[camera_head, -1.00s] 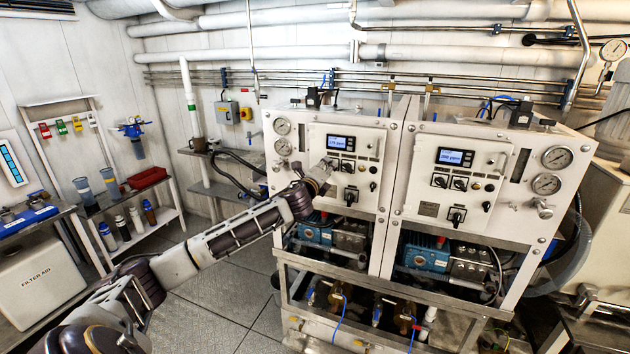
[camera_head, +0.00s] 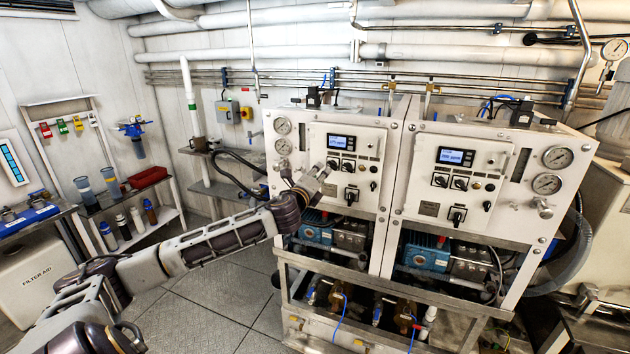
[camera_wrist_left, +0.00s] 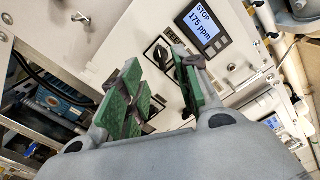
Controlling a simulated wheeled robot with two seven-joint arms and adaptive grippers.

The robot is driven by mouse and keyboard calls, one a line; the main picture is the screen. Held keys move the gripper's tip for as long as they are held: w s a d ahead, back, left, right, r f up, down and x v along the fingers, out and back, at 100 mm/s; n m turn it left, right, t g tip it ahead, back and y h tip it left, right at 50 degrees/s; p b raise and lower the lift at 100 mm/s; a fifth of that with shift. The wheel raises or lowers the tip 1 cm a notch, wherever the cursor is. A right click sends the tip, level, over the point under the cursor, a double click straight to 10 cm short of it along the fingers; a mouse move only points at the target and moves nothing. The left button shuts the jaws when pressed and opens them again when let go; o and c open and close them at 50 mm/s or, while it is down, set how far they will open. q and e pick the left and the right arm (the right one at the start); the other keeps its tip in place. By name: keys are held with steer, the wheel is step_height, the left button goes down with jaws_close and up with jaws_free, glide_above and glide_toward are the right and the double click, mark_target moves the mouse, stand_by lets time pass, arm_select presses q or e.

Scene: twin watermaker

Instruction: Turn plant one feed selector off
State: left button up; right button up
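The plant one panel (camera_head: 318,150) is the left one of two white panels, with a lit display (camera_head: 341,142) that reads STOP and 175 ppm in the wrist view (camera_wrist_left: 198,28). Below the display are two black rotary selectors; the left one (camera_head: 333,163) is nearest my gripper. In the head view the gripper (camera_head: 320,174) is just below the selectors.
A larger black switch (camera_head: 351,195) sits lower on the same panel. The plant two panel (camera_head: 455,180) with similar selectors stands to the right. Gauges (camera_head: 283,136) and pipes flank the panel. Blue pumps (camera_head: 315,229) sit below it. Floor at left is clear.

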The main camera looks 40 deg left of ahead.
arm_select(q)
steer(key=shift+v, duration=1.35)
